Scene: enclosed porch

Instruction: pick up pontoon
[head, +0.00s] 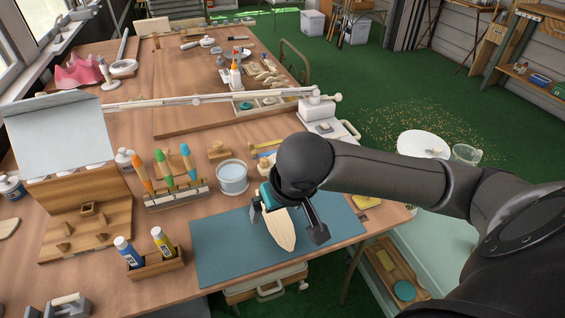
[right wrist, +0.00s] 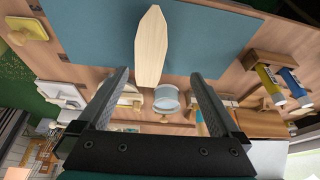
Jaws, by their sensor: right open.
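The pontoon (head: 281,232) is a pale wooden, boat-shaped piece with a pointed end. It lies on a blue-grey mat (head: 222,245) near the front of the workbench. In the right wrist view the pontoon (right wrist: 151,45) shows at the top centre, beyond the fingertips. My right gripper (head: 289,222) is over the mat, its fingers apart above the pontoon and partly hiding its far end. In the right wrist view the right gripper (right wrist: 157,72) is open, with nothing held between its fingers. My left gripper is in neither view.
A glass jar (head: 232,178) stands behind the mat. A wooden holder with two tubes (head: 155,262) is left of it, and a rack of coloured-handled tools (head: 178,195) is further back. A yellow block (head: 367,202) lies at the mat's right. The mat's left part is clear.

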